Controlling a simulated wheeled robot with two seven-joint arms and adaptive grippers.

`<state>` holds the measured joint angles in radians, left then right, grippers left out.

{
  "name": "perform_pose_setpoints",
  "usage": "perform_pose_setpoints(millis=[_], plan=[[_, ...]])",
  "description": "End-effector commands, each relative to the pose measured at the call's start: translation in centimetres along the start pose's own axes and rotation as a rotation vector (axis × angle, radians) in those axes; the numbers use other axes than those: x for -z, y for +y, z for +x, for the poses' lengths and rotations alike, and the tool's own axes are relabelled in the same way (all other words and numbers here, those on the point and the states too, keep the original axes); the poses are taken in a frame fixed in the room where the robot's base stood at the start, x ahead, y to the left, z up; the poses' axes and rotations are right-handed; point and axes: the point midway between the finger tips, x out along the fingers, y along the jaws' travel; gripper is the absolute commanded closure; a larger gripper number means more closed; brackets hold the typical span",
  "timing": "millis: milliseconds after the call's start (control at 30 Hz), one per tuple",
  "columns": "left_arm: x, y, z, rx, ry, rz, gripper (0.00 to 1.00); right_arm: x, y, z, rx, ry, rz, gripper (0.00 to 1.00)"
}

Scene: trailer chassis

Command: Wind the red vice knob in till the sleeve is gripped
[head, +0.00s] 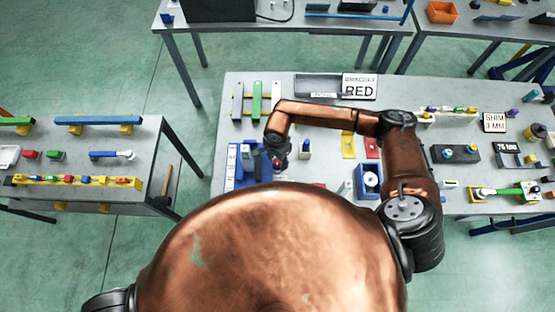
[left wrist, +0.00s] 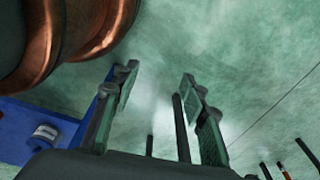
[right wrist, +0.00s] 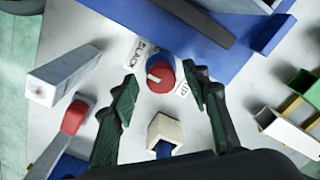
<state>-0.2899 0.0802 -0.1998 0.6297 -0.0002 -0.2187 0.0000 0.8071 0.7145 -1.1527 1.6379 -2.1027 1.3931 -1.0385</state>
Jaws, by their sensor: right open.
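The red vice knob (right wrist: 160,76), with a white pointer line, sits beside the blue vice (right wrist: 185,50). Labels reading SLACK and GRIP flank it. In the head view the knob (head: 277,164) is partly covered by my right gripper (head: 279,152). My right gripper (right wrist: 163,92) is open, its fingers spread on either side of the knob's near side, with visible gaps. The blue vice (head: 240,176) also shows in the head view. I cannot clearly make out the sleeve. My left gripper (left wrist: 160,88) is open and empty above the green floor.
A grey block (right wrist: 62,80) and a red-topped piece (right wrist: 73,118) stand to the left, green and cream channels (right wrist: 295,115) to the right. A side table (head: 85,165) stands at left in the head view.

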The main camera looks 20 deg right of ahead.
Motion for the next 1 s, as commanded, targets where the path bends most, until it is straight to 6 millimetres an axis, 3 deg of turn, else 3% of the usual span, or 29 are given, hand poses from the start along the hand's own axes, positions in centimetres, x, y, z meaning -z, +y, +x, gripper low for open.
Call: perform_pose_setpoints(millis=[67, 433, 667, 1000], plan=[[-0.2, 0.0, 0.0, 0.000, -0.002, 0.000, 0.60, 0.0, -0.1, 0.0, 0.000, 0.000, -0.001, 0.57], [-2.0, 0.2, -0.1, -0.002, -0.026, -0.004, 0.60, -0.1, -0.1, -0.1, 0.000, 0.000, -0.001, 0.82], [-2.1, 0.2, -0.1, -0.002, -0.027, -0.004, 0.60, 0.0, -0.1, -0.1, 0.000, 0.000, -0.001, 0.98], [-1.6, 0.2, 0.6, -0.001, -0.020, -0.003, 0.60, 0.0, -0.1, 0.1, 0.001, 0.000, 0.045, 0.99]])
